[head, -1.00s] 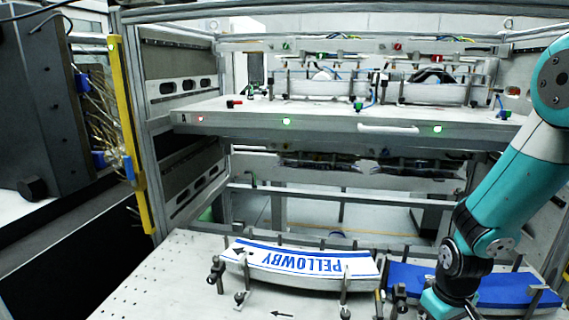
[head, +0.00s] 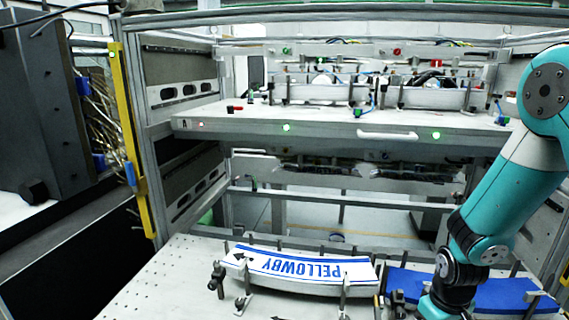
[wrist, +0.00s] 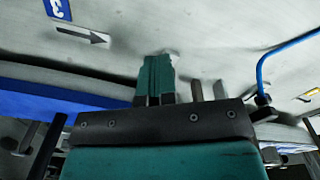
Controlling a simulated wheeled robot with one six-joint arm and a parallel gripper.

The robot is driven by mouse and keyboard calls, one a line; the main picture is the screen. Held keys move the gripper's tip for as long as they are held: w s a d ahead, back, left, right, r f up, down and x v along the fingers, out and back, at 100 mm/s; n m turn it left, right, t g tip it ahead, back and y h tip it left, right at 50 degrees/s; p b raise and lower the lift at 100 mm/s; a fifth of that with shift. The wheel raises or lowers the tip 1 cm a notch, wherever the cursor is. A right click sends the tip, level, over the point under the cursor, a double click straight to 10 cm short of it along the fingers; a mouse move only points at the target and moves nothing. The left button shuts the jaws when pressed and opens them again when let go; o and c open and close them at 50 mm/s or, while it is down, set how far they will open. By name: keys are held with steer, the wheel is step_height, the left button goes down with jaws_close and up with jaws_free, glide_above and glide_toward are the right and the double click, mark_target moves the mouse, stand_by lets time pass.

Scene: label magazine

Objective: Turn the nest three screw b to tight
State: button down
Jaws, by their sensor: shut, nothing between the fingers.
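In the wrist view, my gripper (wrist: 155,80) has its teal fingers together, with nothing seen between them. They point at a pale metal plate (wrist: 210,35) marked with a blue "3" tag (wrist: 57,8) and a dark arrow. Two grey posts (wrist: 207,90) stand just right of the fingers; I cannot tell whether either is screw b or whether the fingers touch anything. A blue strip (wrist: 50,100) lies to the left. In the head view, the blue strip (head: 485,290) lies in the nest at lower right, beside my arm; my fingertips are hidden there.
A white "PELLOWBY" strip (head: 300,267) lies in the neighbouring nest, with clamp posts (head: 218,278) around it. A shelf with a white handle (head: 388,135) is above. A blue curved cable or rod (wrist: 264,70) is at right in the wrist view. The plate's left part is bare.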

steer(key=shift+s+a+f+g, duration=0.3)
steer(key=shift+s+a+f, duration=0.05)
steer(key=shift+s+f, duration=0.35)
steer(key=shift+s+d, duration=0.1)
steer(key=shift+s, duration=0.1)
step_height(320, 180, up, 6)
steer(key=p, duration=0.6)
steer(key=shift+w+d+r, duration=0.15)
steer(key=shift+w+d, duration=0.05)
steer(key=shift+w, duration=0.1)
